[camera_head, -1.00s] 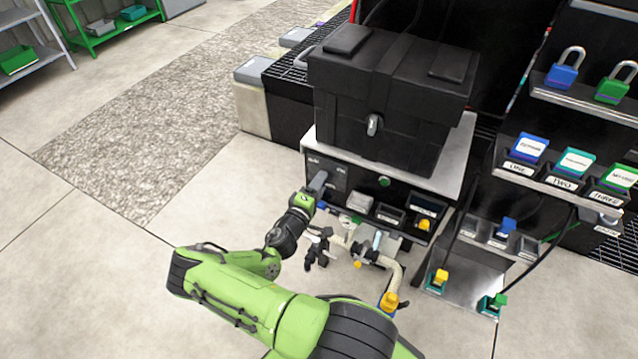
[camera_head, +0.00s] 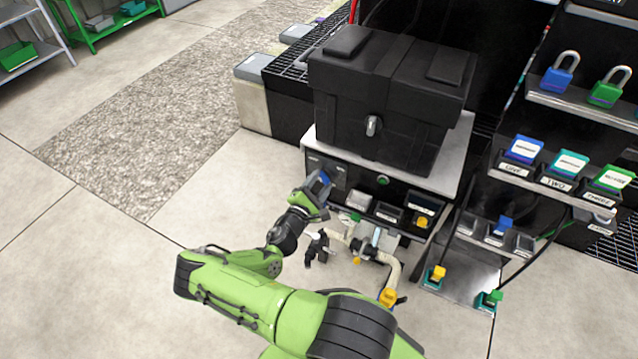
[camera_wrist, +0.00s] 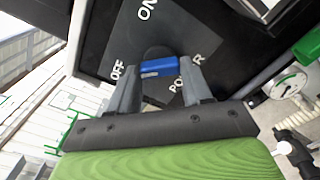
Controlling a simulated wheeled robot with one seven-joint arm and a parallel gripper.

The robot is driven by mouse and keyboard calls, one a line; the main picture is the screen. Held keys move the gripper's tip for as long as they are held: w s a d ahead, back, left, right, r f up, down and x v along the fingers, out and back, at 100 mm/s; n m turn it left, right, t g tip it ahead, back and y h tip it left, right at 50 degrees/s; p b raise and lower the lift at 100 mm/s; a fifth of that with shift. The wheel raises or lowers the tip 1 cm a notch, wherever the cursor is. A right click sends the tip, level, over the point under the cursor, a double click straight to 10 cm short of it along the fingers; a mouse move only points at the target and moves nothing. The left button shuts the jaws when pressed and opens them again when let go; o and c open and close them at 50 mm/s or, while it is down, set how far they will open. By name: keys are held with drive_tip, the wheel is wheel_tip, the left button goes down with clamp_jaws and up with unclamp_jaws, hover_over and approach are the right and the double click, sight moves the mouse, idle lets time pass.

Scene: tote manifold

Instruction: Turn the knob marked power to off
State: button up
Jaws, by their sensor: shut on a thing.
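The power knob is a blue bar (camera_wrist: 158,67) on a dark round base, on a dark plate (camera_wrist: 118,45) lettered ON, OFF and POWER in the wrist view. ON is at the top, OFF at the left and POWER at the lower right. The bar lies roughly left to right in this view, its left end toward OFF. My gripper (camera_wrist: 161,72) is shut on the knob, one finger at each end of the bar. In the head view my gripper (camera_head: 322,184) is at the left end of the black front panel (camera_head: 350,200), and largely hides the knob.
A black case (camera_head: 385,100) with a latch sits on the panel's white top. A green round button (camera_head: 383,180) and small bins are to the right. Pipes with valves (camera_head: 375,245) stand below. Padlocks (camera_head: 557,75) and tags fill the right shelves.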

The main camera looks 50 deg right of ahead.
drive_tip(key=shift+f+n, duration=0.1)
drive_tip(key=shift+n, duration=0.3)
drive_tip(key=o, duration=1.1)
drive_tip(key=shift+c, duration=0.2)
drive_tip(key=p+v, duration=0.2)
drive_tip(key=v, duration=1.4)
drive_tip(key=shift+p, duration=0.3)
drive_tip(key=shift+d, duration=0.1)
drive_tip(key=shift+r, duration=0.2)
